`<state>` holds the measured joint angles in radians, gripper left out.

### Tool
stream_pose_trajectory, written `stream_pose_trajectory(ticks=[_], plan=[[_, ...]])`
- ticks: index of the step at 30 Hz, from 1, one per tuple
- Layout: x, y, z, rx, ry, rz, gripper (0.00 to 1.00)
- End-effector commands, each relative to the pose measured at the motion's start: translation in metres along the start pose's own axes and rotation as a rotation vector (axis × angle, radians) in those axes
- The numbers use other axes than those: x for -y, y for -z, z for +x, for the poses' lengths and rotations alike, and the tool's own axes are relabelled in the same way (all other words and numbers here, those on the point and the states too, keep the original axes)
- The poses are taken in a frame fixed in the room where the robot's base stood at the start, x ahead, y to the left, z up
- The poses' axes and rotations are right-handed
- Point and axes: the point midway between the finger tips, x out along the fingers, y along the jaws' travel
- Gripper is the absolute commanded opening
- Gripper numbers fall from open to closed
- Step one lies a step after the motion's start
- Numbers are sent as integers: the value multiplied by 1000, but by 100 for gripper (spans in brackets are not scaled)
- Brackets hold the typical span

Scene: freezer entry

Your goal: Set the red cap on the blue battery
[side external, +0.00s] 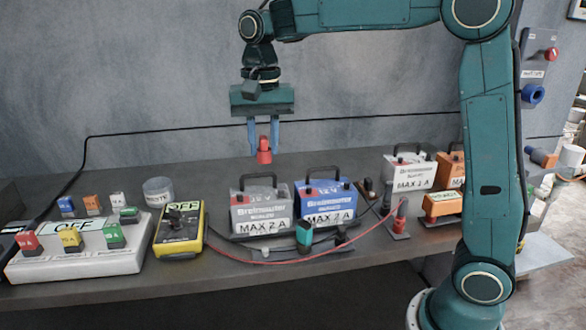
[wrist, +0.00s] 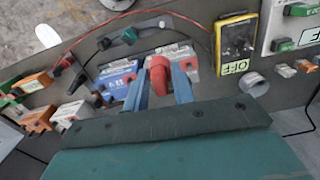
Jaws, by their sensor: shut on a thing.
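My gripper (side external: 264,136) points down above the back of the bench. Its blue fingers are shut on the red cap (side external: 264,152), which hangs in the air behind the grey and blue batteries. In the wrist view the red cap (wrist: 160,76) sits between the fingers and hides part of the batteries behind it. The blue battery (side external: 327,201) stands upright on the bench with a black handle on top and a "MAX 2 A" label. It also shows in the wrist view (wrist: 117,76), left of the cap. Its terminals are hard to make out.
A grey battery (side external: 261,211) stands just left of the blue one. A white battery (side external: 408,178) and orange ones (side external: 443,204) stand to the right. A yellow meter (side external: 179,229), a clear cup (side external: 158,191) and a white switch box (side external: 85,251) are left. A red cable (side external: 290,263) crosses the front.

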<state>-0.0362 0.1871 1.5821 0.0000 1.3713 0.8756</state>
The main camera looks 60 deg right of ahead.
Motion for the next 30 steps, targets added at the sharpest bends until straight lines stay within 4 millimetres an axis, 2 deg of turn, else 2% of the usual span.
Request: stream_pose_trajectory(ticks=[8,15,21,30], plan=[[-38,43,29,3,-3,180,4],[-81,78,57,2,-3,351,4],[-104,92,71,1,-2,438,4],[-110,96,74,1,-1,463,4]])
